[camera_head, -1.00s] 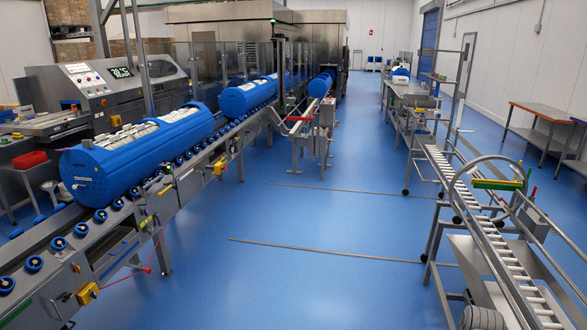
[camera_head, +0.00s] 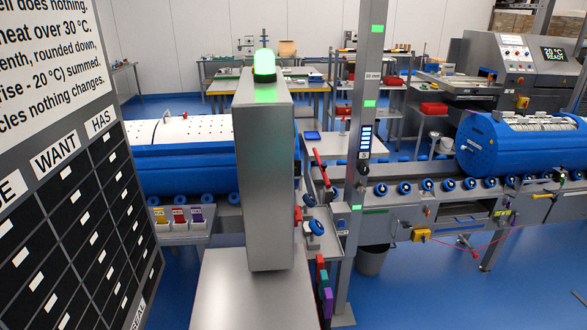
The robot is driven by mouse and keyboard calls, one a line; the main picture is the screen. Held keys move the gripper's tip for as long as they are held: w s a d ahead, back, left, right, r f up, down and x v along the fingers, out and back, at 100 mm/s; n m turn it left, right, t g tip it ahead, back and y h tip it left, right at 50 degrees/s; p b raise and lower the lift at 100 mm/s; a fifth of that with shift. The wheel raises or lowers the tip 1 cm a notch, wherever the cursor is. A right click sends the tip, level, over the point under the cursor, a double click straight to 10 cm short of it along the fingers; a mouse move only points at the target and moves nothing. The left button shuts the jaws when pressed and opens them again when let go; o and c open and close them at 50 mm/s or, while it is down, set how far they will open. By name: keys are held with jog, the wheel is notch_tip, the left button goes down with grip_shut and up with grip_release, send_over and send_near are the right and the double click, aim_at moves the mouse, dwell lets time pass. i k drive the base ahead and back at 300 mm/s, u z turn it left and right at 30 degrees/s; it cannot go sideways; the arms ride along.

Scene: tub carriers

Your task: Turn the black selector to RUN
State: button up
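I cannot make out a black selector or a RUN mark for certain. A small dark round part (camera_head: 363,156) sits on the grey post below a lit blue-white panel (camera_head: 365,138); it is too small to tell what it is. A grey upright cabinet (camera_head: 265,175) stands in the middle, with a lit green beacon (camera_head: 264,66) on top. A red part (camera_head: 297,214) and a blue round part (camera_head: 316,228) show at its right side. My gripper is not in view.
A black board (camera_head: 75,220) with WANT and HAS columns fills the near left. A roller conveyor (camera_head: 400,188) crosses behind the cabinet, carrying blue tubs (camera_head: 515,145). A machine with a READY display (camera_head: 553,54) stands back right.

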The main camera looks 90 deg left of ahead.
aim_at(298, 163)
jog(key=u, duration=1.25)
jog(key=i, duration=1.9)
jog(key=u, duration=1.35)
